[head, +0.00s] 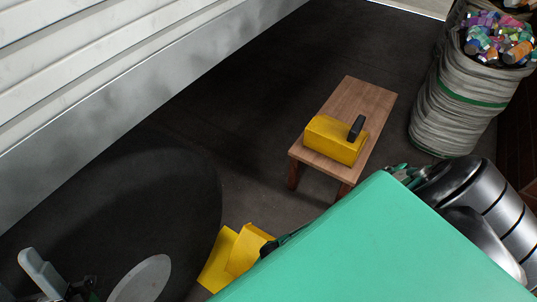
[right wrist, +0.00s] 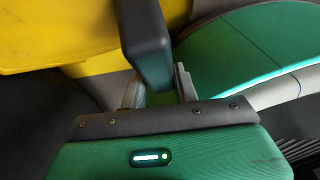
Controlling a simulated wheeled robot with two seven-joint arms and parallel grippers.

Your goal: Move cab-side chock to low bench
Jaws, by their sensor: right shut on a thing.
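A yellow wedge-shaped chock (head: 247,249) is beside the dark wheel (head: 150,200), its right part hidden behind my green body. In the right wrist view my right gripper (right wrist: 157,88) is shut on the dark handle (right wrist: 147,42) of a yellow chock (right wrist: 55,32). In the head view that gripper is mostly hidden behind my body, close to the wheel-side chock. The low wooden bench (head: 362,97) bears another yellow chock (head: 332,141) with a black handle. My left gripper (head: 52,279) is at the bottom left, partly cut off; its jaw opening does not show.
A large grey sack (head: 455,105) of crushed cans stands right of the bench. The white ribbed truck side (head: 110,60) fills the upper left. The bench's far end is bare, and dark floor lies open between truck and bench.

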